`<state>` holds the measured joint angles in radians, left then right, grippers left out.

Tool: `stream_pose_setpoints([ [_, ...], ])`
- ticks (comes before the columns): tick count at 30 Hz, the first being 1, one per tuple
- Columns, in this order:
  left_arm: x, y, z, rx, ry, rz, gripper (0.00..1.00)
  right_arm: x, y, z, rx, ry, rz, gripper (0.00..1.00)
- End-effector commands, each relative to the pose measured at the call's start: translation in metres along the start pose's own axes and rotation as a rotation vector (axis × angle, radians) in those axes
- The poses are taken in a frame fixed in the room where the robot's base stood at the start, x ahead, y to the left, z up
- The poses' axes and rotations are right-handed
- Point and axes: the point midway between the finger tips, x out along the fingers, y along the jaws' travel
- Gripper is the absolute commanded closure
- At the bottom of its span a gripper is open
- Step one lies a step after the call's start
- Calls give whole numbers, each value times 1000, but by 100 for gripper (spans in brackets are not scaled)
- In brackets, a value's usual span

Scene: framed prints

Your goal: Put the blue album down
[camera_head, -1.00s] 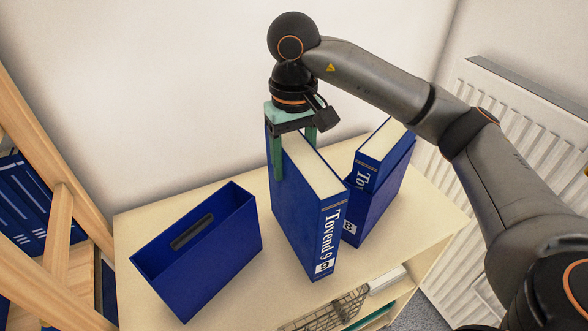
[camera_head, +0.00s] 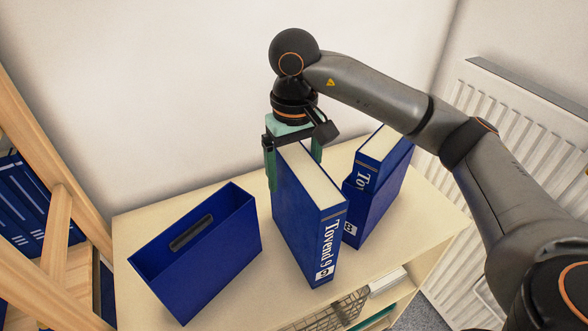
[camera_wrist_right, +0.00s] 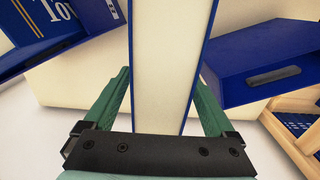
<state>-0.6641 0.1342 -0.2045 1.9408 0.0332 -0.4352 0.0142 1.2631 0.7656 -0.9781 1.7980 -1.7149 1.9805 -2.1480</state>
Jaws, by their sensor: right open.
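The blue album (camera_head: 297,215), with a white "Tovend 9" spine and cream pages, stands upright on the cream cabinet top (camera_head: 240,295). My right gripper (camera_head: 294,174) is above its back end, open, with one green finger on each side of the album. In the right wrist view, the album's page block (camera_wrist_right: 165,60) runs between the spread fingers of the gripper (camera_wrist_right: 163,80), with narrow gaps beside it. My left gripper is not in view.
An empty blue holder (camera_head: 200,252) stands to the left. Another blue holder (camera_head: 378,205) with a second album (camera_head: 380,150) in it stands close on the right. A wooden rack (camera_head: 62,225) is at far left, a radiator (camera_head: 500,130) at right. The wall is behind.

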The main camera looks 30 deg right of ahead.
Motion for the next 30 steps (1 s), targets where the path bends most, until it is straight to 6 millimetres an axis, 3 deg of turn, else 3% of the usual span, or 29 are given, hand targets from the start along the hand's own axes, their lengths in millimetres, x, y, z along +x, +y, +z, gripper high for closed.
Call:
stream_pose_setpoints([
  [8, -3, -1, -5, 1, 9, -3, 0, -13, 0, -1, 0, 3, 0, 10],
  [21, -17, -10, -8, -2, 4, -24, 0, -98, 0, -1, 2, 4, 0, 10],
  [30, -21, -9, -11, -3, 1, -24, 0, -123, 0, 0, 0, 0, 0, 10],
])
